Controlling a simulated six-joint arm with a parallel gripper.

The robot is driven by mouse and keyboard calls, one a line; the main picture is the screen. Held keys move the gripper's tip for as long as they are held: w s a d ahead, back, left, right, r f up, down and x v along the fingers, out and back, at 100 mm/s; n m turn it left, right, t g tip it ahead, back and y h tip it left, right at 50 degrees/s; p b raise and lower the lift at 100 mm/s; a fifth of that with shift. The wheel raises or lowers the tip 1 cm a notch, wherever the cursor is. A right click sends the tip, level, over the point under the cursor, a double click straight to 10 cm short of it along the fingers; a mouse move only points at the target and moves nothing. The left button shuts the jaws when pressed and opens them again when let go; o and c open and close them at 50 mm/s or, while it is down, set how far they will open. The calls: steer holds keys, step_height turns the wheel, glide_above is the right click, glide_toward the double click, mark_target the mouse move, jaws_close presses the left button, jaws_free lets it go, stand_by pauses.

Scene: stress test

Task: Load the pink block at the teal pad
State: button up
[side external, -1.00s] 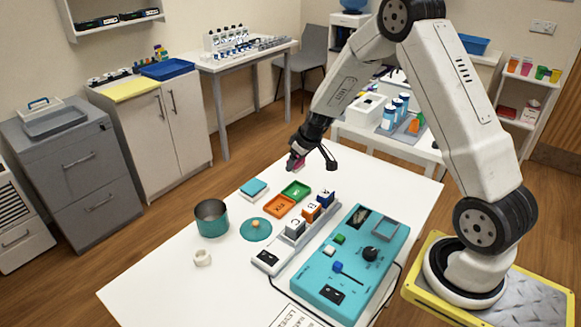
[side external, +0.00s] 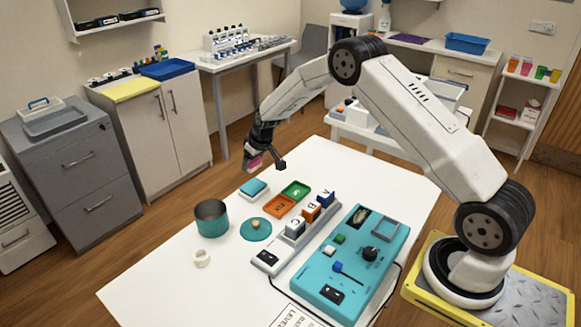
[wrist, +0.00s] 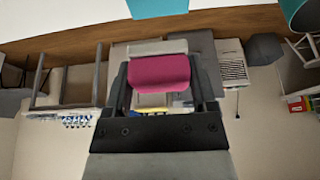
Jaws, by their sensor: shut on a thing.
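My gripper (side external: 256,157) is shut on the pink block (side external: 253,163) and holds it in the air behind the teal pad. In the wrist view the pink block (wrist: 160,73) sits between the two fingers. The teal pad (side external: 253,187), a small teal-topped piece with white sides, lies on the white table near its back left edge. A clear gap shows between the block and the pad. A teal surface at the top of the wrist view (wrist: 157,7) looks like the pad, only partly in frame.
Beyond are a rack (side external: 296,235) of lettered blocks and a teal control panel (side external: 350,262).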

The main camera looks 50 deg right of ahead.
mark_target(252, 185)
steer(key=shift+w+f, duration=0.1)
steer(key=shift+f, duration=0.1)
steer(key=shift+f, duration=2.8)
steer(key=shift+f, duration=0.95)
stand_by(0.8)
steer(key=shift+r, duration=3.55)
steer(key=shift+a, duration=0.1)
